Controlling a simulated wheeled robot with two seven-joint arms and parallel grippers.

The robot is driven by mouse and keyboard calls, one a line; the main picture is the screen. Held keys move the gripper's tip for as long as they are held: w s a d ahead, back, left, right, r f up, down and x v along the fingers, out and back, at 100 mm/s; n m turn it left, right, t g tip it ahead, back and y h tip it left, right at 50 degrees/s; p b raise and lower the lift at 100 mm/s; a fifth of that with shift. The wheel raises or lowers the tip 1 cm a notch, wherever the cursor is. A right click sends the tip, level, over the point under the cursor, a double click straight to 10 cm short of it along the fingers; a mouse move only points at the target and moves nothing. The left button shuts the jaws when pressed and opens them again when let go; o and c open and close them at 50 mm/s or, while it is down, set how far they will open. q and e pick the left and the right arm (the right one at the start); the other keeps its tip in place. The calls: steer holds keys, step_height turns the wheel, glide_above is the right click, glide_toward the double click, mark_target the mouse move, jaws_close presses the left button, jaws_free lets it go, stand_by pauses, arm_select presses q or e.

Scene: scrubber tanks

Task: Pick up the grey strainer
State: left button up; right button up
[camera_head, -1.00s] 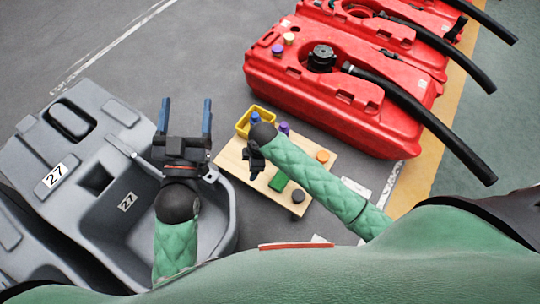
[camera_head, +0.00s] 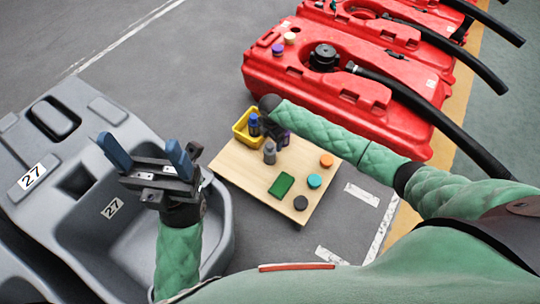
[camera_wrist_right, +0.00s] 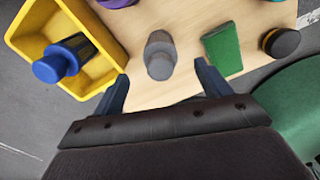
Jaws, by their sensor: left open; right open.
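The grey strainer (camera_head: 270,153) stands on the wooden board (camera_head: 239,174). It also shows in the right wrist view (camera_wrist_right: 160,56), ahead of and roughly between the spread fingertips of my right gripper (camera_wrist_right: 160,85), which is open and empty. In the head view my right gripper (camera_head: 272,132) is mostly hidden under its wrist, just behind the strainer. My left gripper (camera_head: 146,152) is open and empty, raised over the grey tank (camera_head: 104,240) at the left, well away from the strainer.
A yellow bin (camera_head: 240,134) with a blue-topped item (camera_head: 253,124) stands close to the strainer. A green block (camera_head: 282,185), a teal cap (camera_head: 314,181), an orange cap (camera_head: 326,160) and a black cap (camera_head: 300,203) lie on the board. Red tanks (camera_head: 375,105) stand behind.

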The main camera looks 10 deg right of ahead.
mark_target(270, 144)
steer(key=f, duration=0.2)
steer(key=f+b, duration=0.1)
steer(key=f, duration=0.1)
steer(key=f+b, duration=0.1)
steer(key=f, duration=0.1)
steer(key=shift+a+f, duration=0.2)
steer(key=shift+a, duration=0.05)
steer(key=c, duration=1.1)
